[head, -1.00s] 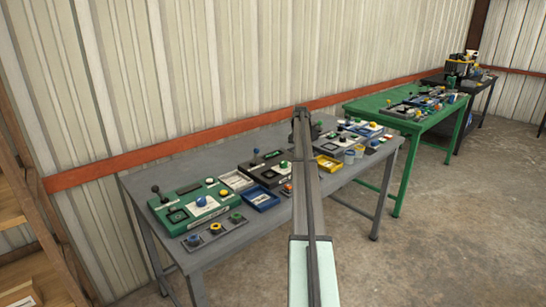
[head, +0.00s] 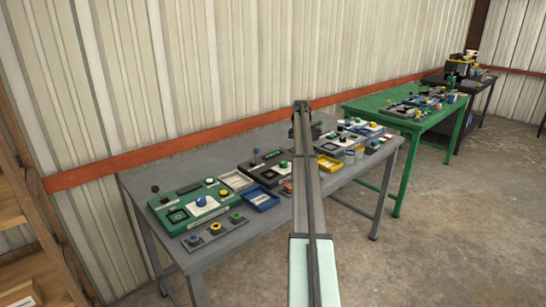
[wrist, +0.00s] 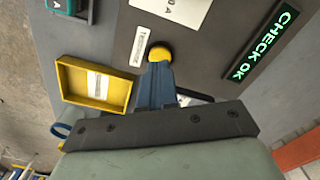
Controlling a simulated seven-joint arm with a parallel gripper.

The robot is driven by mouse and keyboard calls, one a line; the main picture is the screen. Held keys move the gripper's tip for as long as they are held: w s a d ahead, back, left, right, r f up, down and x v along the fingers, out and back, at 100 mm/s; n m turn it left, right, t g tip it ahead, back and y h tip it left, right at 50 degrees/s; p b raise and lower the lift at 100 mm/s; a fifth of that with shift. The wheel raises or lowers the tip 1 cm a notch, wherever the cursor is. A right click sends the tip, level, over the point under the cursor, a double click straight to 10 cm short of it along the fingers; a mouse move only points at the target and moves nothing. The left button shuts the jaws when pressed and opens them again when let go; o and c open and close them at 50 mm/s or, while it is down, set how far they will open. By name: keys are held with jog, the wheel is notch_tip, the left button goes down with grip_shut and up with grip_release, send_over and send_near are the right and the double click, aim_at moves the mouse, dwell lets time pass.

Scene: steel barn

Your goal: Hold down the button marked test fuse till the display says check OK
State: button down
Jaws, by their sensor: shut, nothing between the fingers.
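In the wrist view a yellow round button (wrist: 160,53) sits on a dark grey panel (wrist: 205,65). A small white label beside it is too blurred for me to read surely. My gripper (wrist: 157,68) is shut and empty, its blue fingertips over the near edge of the button. They appear to touch it; how far it is pressed I cannot tell. The display (wrist: 262,46) on the panel reads CHECK OK in lit green letters. In the head view my arm hides the gripper and this button.
A yellow tray (wrist: 62,82) lies left of my fingers in the wrist view. In the head view the grey table (head: 232,240) holds several panels, trays and button boxes. A green table (head: 370,105) stands beyond it, and a corrugated wall (head: 200,70) runs behind.

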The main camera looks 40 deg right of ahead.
jog(key=shift+r, duration=2.25)
